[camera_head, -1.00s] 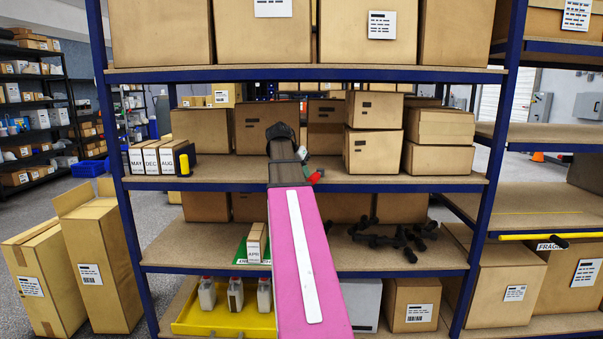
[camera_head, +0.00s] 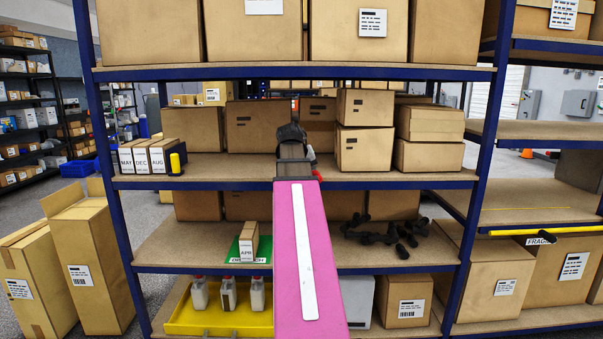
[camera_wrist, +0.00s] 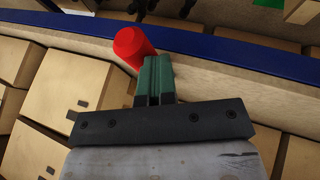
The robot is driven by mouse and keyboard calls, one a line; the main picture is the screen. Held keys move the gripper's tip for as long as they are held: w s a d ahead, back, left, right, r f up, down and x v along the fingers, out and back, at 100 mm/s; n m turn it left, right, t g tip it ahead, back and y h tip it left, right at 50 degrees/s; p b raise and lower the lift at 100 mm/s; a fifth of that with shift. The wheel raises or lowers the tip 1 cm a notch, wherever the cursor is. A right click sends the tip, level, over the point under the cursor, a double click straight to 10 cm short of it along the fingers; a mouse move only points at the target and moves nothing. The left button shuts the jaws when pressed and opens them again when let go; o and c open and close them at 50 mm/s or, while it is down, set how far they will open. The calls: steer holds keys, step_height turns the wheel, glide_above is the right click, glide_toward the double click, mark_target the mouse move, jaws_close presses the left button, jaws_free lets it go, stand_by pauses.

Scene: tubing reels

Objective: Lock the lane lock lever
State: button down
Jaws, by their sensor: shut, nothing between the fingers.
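A red cylindrical knob (camera_wrist: 133,46) shows in the wrist view, just beyond and left of my fingertips. In the head view a small red part (camera_head: 317,174) shows beside my arm's end at the middle shelf's front edge. It looks like the lever's grip, but the lever's base and pivot are hidden. My gripper (camera_wrist: 153,65) is shut and empty, with its green fingers close together near the knob. I cannot tell whether they touch it. In the head view the fingers are hidden behind my wrist.
The blue shelf edge (camera_wrist: 220,48) runs close beyond the fingers. Cartons (camera_head: 365,150) stand behind on the middle shelf. MAY, DEC and AUG boxes (camera_head: 142,160) stand left, beside a black block with a yellow handle (camera_head: 175,162). Black dumbbell-like pieces (camera_head: 400,232) lie below right.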

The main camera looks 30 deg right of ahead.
mark_target(318, 174)
steer(key=shift+s+d+n+t+y, duration=0.15)
steer(key=shift+s+d+n+t, duration=0.1)
steer(key=shift+s+d+n, duration=0.25)
steer(key=shift+s+d+n+t+y, duration=0.15)
steer(key=shift+d+n+t, duration=0.15)
steer(key=shift+n, duration=0.3)
steer(key=shift+s+d, duration=0.25)
steer(key=shift+d, duration=0.35)
steer(key=shift+a+r, duration=0.15)
steer(key=shift+a, duration=0.15)
steer(key=a+f+v, duration=0.1)
steer(key=a+v, duration=0.1)
steer(key=v, duration=1)
steer(key=shift+w, duration=0.25)
